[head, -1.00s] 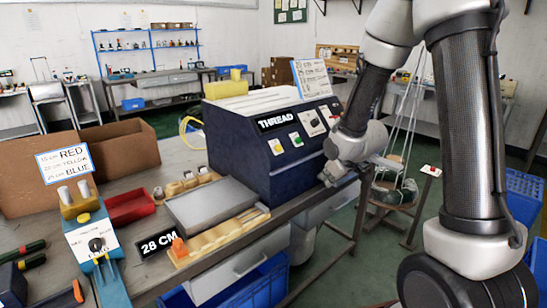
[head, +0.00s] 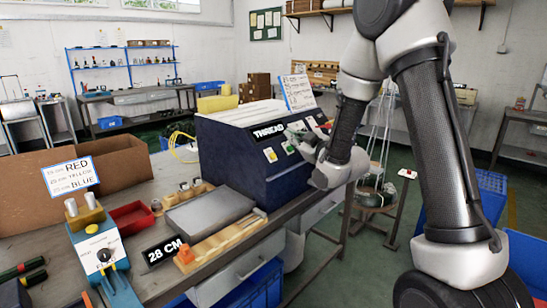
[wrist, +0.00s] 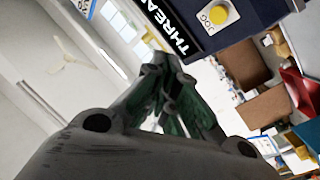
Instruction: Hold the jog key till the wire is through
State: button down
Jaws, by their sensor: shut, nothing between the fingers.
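The dark blue THREAD machine (head: 250,165) stands on the bench, with a row of keys on its sloped front. The yellow jog key (head: 269,155) is at the left of the row; its JOG label shows in the wrist view, where the key (wrist: 219,14) is at the top. In the wrist view the fingertips (wrist: 160,65) are below-left of the key. Yellow wire (head: 180,142) loops at the machine's left side.
A grey plate (head: 208,210), a wooden block strip (head: 225,240) and a 28 CM sign (head: 164,250) lie before the machine. Cardboard boxes (head: 125,165) stand behind.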

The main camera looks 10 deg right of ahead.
aim_at(273, 156)
jog(key=shift+f, duration=0.1)
jog(key=w+a+f, duration=0.3)
jog(key=w+f, duration=0.2)
jog(key=f, duration=0.1)
jog(key=shift+w+a, duration=0.15)
jog(key=shift+a, duration=0.2)
dwell(1.6)
jog(key=shift+w+a+f, duration=0.2)
jog(key=shift+w, duration=0.05)
jog(key=shift+w+a+f, duration=0.15)
jog(key=shift+w+f, duration=0.05)
jog(key=shift+f, duration=0.1)
dwell(0.7)
dwell(1.6)
jog(key=shift+s+d+r, duration=0.35)
jog(key=shift+s+r, duration=0.1)
jog(key=shift+r, duration=0.1)
jog(key=shift+r, duration=0.1)
